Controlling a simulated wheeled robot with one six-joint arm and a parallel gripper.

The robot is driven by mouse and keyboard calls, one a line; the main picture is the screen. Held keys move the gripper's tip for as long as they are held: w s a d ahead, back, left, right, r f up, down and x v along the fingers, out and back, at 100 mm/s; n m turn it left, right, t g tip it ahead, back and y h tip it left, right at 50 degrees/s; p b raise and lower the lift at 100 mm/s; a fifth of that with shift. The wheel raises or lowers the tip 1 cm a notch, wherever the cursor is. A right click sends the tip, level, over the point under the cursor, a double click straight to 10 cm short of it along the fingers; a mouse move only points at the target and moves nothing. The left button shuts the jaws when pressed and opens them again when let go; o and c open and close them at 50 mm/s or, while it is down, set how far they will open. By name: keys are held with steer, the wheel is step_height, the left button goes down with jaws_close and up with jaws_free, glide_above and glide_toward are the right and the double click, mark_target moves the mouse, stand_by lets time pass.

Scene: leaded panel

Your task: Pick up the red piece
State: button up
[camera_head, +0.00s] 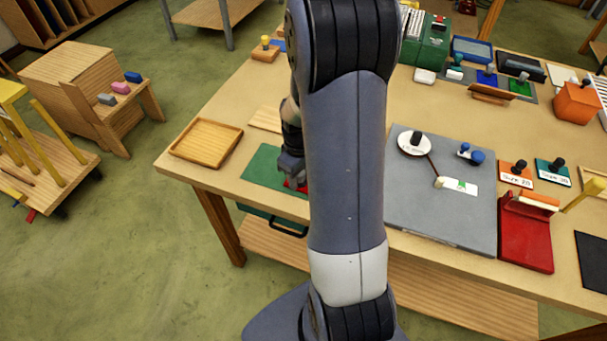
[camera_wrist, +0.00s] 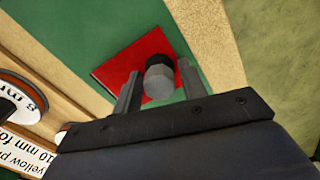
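The red piece (camera_wrist: 125,73) is a flat red square with a grey, faceted knob (camera_wrist: 160,78) standing on it. It lies on a green mat (camera_wrist: 95,30). In the head view, only a bit of the red piece (camera_head: 301,187) shows beside my arm, on the green mat (camera_head: 262,168). My gripper (camera_wrist: 159,72) is over the piece, with its fingers apart on either side of the knob. Narrow gaps seem to show between fingers and knob. In the head view, my gripper (camera_head: 291,168) points down at the mat, partly hidden by my arm.
A wooden tray (camera_head: 206,141) lies left of the mat. Right of my arm are a grey board (camera_head: 430,215) with knobbed pieces, and a red holder (camera_head: 525,235). In the wrist view, a round labelled disc (camera_wrist: 20,95) and a printed card (camera_wrist: 25,152) lie at the left.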

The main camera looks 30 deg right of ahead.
steer(key=c, duration=0.7)
steer(key=shift+o, duration=0.2)
step_height(320, 180, up, 10)
steer(key=shift+r+b, duration=0.1)
steer(key=shift+b, duration=0.45)
steer(key=o, duration=0.4)
steer(key=c, duration=0.4)
steer(key=shift+w, duration=0.1)
